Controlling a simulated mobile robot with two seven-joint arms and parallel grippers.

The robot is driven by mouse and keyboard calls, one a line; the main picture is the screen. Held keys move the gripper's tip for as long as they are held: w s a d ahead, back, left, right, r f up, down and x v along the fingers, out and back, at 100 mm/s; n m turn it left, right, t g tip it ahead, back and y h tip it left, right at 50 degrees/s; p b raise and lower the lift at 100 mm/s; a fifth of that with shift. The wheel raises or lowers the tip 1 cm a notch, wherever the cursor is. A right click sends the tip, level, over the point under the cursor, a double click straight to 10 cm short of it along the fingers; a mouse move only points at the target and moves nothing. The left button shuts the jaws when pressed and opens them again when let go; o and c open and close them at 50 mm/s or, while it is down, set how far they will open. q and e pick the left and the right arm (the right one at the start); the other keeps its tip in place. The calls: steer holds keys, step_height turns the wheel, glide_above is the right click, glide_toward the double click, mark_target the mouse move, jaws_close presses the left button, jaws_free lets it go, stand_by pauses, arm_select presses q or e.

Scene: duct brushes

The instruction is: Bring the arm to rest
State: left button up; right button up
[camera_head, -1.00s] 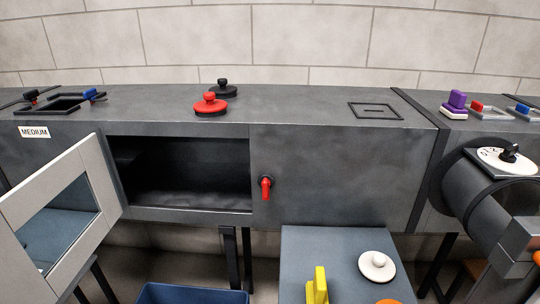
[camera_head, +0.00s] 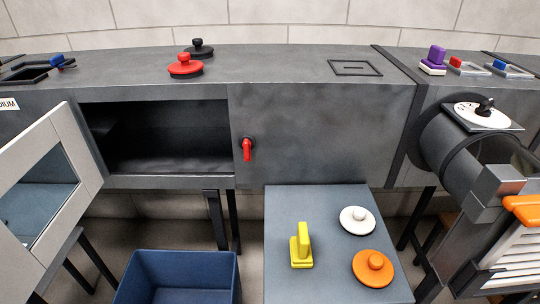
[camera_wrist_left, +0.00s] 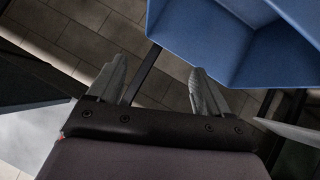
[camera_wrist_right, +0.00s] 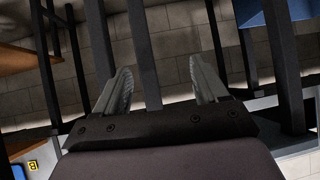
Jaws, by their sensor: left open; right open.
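My left gripper (camera_wrist_left: 158,92) is open and empty in the left wrist view. Its two grey fingers stand apart over the tiled floor, with a blue bin beyond them. My right gripper (camera_wrist_right: 160,88) is open and empty in the right wrist view. It faces dark table legs and the tiled floor. Neither gripper shows in the head view, and neither touches anything that I can see.
A grey duct (camera_head: 325,135) has its left door (camera_head: 40,190) swung open. A small table (camera_head: 325,240) bears a yellow-handled tool (camera_head: 301,250), a white disc (camera_head: 357,220) and an orange disc (camera_head: 373,268). A blue bin (camera_head: 180,258) stands left of it.

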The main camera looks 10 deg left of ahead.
arm_select(q)
step_height(320, 180, up, 15)
steer(key=s+d+m+p, duration=0.1)
steer(key=m+p, duration=0.4)
steer(key=p, duration=1.1)
steer(key=shift+s+d+f+m, duration=0.15)
steer(key=shift+s+d+m, duration=0.2)
steer(key=shift+s, duration=0.5)
